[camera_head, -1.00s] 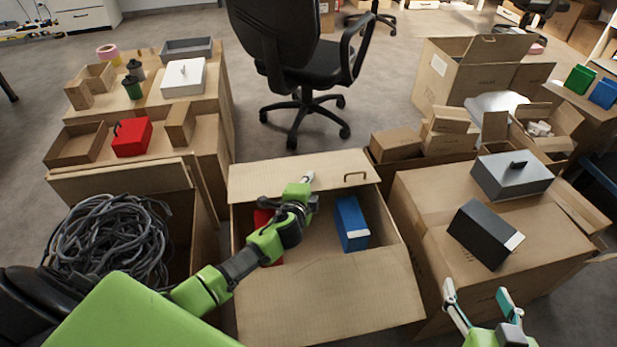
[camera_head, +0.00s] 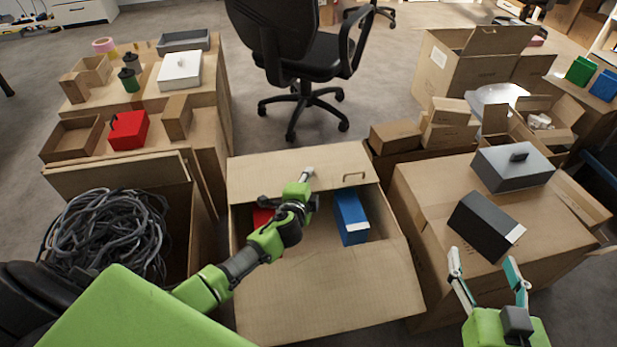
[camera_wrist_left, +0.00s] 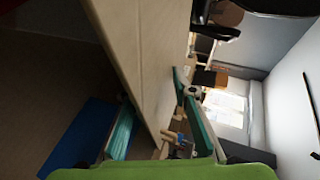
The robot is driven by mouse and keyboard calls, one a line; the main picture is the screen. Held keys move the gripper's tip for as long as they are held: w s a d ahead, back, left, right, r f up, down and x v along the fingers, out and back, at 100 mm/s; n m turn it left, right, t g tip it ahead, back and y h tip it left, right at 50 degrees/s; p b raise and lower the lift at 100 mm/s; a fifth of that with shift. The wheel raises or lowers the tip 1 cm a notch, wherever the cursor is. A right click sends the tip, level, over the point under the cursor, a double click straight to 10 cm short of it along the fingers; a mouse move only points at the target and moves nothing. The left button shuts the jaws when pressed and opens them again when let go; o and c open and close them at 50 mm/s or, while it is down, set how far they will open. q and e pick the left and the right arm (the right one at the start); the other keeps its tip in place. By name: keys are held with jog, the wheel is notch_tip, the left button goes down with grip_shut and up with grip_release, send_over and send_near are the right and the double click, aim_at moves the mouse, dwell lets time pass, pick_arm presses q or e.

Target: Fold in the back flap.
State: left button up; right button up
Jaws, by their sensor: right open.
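The carton stands open in front of me, its front panel (camera_head: 320,290) facing me. Its back flap (camera_head: 265,178) is a wide tan panel with a handle slot, at the far side of the opening. My left gripper (camera_head: 305,178) is at the middle of this flap. In the left wrist view, the flap (camera_wrist_left: 145,60) runs between its two spread teal fingers (camera_wrist_left: 155,105); I cannot tell whether either touches it. A blue box (camera_head: 350,215) and a partly hidden red thing (camera_head: 262,217) are inside the carton. My right gripper (camera_head: 488,272) is open and empty at the lower right.
A carton of grey cables (camera_head: 105,240) stands left. On the right, a carton (camera_head: 430,215) carries a black box (camera_head: 485,228) and a grey lidded box (camera_head: 513,167). An office chair (camera_head: 300,70) is behind. Open floor lies around the chair.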

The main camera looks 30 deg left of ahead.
pick_arm(q)
jog(key=shift+s+a+f, duration=0.1)
jog(key=shift+f, duration=0.05)
jog(key=v, duration=1.2)
dwell(1.1)
